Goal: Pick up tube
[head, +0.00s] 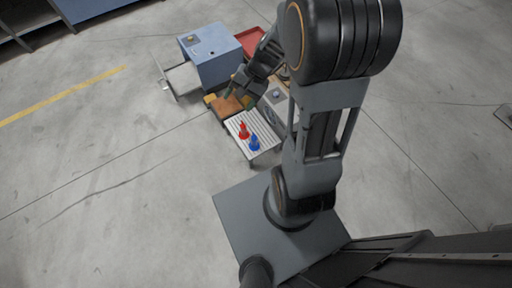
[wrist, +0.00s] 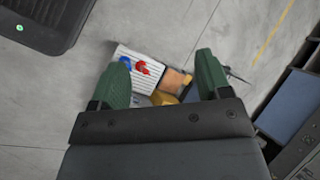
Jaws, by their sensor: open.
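I cannot make out a tube for certain in either view. My gripper (head: 239,98) is open, with its two green fingers spread wide, and it hangs above the group of low objects. The wrist view shows the same open fingers (wrist: 163,62) with nothing held between them. A red piece (head: 244,132) and a blue piece (head: 254,143) stand close together on a white ribbed surface (head: 238,122). In the wrist view the red piece (wrist: 143,68) and blue piece (wrist: 125,63) appear between the fingers, nearer the left one, and well below.
An orange-brown block or tray (head: 228,107) lies beside the ribbed surface. A blue box (head: 212,55) with an open drawer (head: 183,79) stands behind. A red tray (head: 250,42) and a grey unit (head: 279,106) are partly hidden by my arm. The floor to the left is clear.

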